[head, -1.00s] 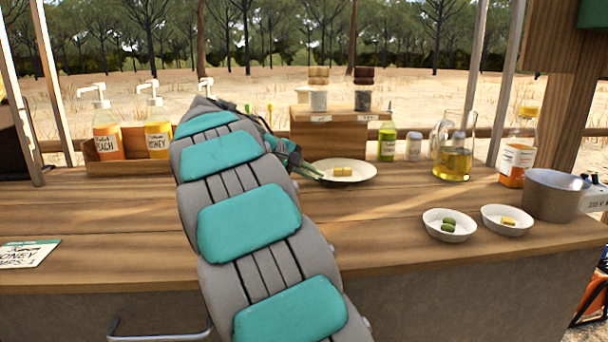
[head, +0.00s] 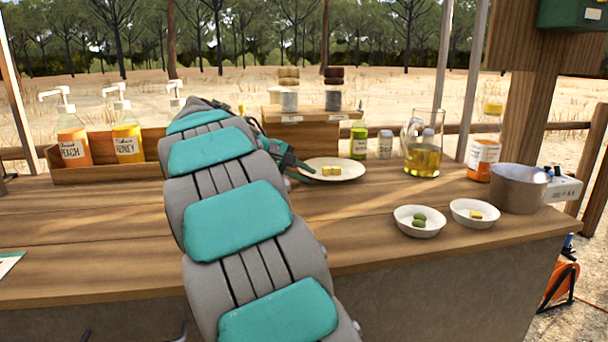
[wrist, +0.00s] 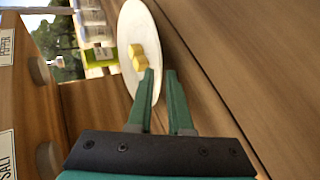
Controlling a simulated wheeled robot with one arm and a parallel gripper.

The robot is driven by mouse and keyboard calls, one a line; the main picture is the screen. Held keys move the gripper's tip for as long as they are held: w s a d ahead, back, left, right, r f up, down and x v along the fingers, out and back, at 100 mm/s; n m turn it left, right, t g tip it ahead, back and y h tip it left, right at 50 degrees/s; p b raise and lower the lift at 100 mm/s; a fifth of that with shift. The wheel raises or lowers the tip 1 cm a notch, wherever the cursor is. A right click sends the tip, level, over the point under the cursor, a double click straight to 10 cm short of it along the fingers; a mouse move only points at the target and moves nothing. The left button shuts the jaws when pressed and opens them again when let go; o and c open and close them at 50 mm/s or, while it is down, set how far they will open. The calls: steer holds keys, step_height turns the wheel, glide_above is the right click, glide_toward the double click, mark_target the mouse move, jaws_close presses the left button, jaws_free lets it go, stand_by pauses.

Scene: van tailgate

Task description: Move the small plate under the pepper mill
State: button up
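The small white plate (head: 350,172) carries a few yellow cubes. It is just in front of the wooden stand, low over the counter; I cannot tell whether it touches the wood. The pepper mill, with a dark brown top (head: 334,75), stands on the stand's right part. A similar mill with a lighter top (head: 289,78) stands to its left. My gripper (head: 309,172) is at the plate's left edge. In the wrist view my gripper (wrist: 160,72) has one finger over the plate (wrist: 133,15) and one outside its rim, with the rim between them.
The wooden stand (head: 300,136) is behind the plate. A green bottle (head: 358,140), a small jar (head: 385,145) and an oil pitcher (head: 422,160) stand to the right. Two white bowls (head: 418,232) (head: 474,220) and a metal pot (head: 519,190) are nearer right. Bare counter lies in front.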

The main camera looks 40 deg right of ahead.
steer(key=shift+o, duration=1.2)
steer(key=v, duration=0.7)
steer(key=shift+a+b, duration=0.1)
steer(key=shift+b, duration=0.2)
steer(key=shift+a+r, duration=0.25)
